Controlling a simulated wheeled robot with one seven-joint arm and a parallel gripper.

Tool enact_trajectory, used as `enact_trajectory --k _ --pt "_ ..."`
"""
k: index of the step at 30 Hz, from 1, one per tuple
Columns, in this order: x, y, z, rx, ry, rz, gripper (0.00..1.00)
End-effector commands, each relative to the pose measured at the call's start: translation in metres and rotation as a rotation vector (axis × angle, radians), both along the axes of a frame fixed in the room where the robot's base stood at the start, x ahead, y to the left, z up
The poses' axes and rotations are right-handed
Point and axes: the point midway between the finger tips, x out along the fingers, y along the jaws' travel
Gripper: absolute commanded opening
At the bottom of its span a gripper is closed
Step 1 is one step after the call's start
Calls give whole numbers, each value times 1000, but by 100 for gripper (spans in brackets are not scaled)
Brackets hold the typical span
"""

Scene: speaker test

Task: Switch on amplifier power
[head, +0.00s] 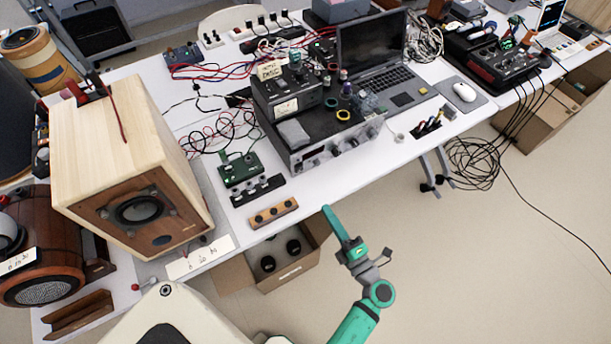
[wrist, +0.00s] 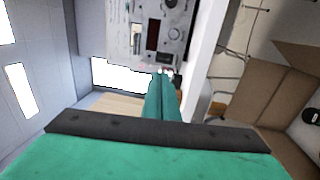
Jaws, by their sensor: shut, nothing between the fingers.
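The amplifier (head: 330,152) is a box with a silver front panel, a dark display and several knobs, near the front edge of the white table. Its panel also shows in the wrist view (wrist: 174,35), at the top, beyond my fingers. I cannot tell which control is the power switch, nor whether it is on. My gripper (head: 327,210) has teal fingers that are shut and empty.
A wooden speaker (head: 75,150) stands on the left. A small wooden block with knobs (head: 273,213) and a green circuit board (head: 240,170) lie left of the amplifier. A laptop (head: 385,75) is behind it. An open cardboard box (head: 290,272) is under the table.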

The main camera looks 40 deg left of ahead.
Motion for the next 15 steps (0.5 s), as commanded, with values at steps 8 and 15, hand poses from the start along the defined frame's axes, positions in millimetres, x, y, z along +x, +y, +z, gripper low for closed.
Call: enact_trajectory --k 8,15 --pt "1 4 1 2 0 1 0" --pt "13 34 6 4 -1 2 0"
